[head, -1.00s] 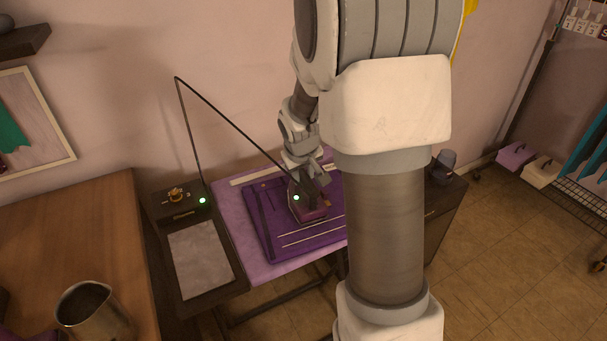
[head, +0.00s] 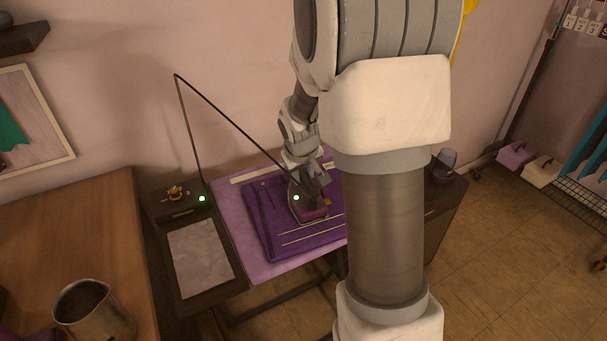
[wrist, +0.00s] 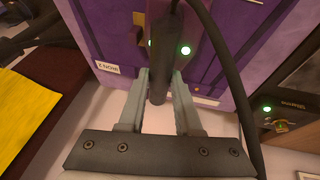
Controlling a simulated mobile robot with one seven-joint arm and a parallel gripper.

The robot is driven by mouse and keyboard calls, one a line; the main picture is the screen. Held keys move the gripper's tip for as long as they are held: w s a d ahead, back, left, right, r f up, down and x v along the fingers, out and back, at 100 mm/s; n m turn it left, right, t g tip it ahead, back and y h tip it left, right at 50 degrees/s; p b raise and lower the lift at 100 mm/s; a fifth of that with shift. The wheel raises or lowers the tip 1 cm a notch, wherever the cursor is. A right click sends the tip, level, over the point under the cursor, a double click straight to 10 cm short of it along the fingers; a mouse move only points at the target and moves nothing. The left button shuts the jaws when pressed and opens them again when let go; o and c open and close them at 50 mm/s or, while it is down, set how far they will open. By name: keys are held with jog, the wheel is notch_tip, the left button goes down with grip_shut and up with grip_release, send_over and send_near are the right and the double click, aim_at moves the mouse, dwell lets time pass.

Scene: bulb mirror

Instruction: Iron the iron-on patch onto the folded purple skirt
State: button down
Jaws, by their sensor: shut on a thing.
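The folded purple skirt (head: 265,237) lies flat on the lilac-topped ironing board (head: 232,222). The purple and dark iron (head: 310,213) sits on or just above the skirt's middle; I cannot tell whether it touches. Its green light is lit. My gripper (head: 312,181) is above the iron. In the wrist view, my gripper (wrist: 159,80) is shut on the iron's dark handle (wrist: 159,88), with the skirt (wrist: 225,20) beyond. The iron-on patch cannot be made out; the iron covers part of the skirt. A small gold spot shows beside the iron, too small to identify.
A dark station (head: 166,205) with a green light and a pale plate (head: 201,257) stands left of the board. A cord runs from its tall rod to the iron. A wooden table (head: 75,235) with a metal pitcher (head: 95,315) is at left. A dark cabinet (head: 445,208) stands right.

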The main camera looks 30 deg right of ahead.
jog(key=shift+r, duration=0.2)
dwell(0.4)
jog(key=shift+r+p, duration=0.75)
jog(key=shift+r, duration=0.15)
